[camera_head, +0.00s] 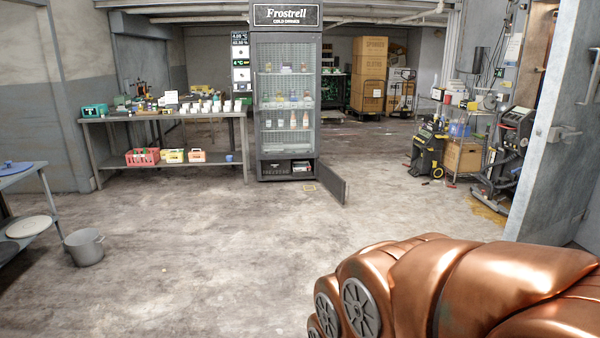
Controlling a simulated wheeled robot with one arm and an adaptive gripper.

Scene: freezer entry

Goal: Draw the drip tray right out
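The tall Frostrell drinks cooler (287,100) stands across the room, with its glass door shut and bottles on its shelves. At its base a low dark flap (331,183) hangs open to the right. Behind it is a dark compartment (288,168) with a pale item at its right side; I cannot tell whether the drip tray is in there. My copper-coloured arm fills the lower right corner. My gripper is out of view.
A steel bench (165,116) with goods stands left of the cooler. A grey pot (84,246) sits on the floor at left. Machines and a shelf rack (470,130) stand at right, near a thick open door (560,110). The middle floor is clear.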

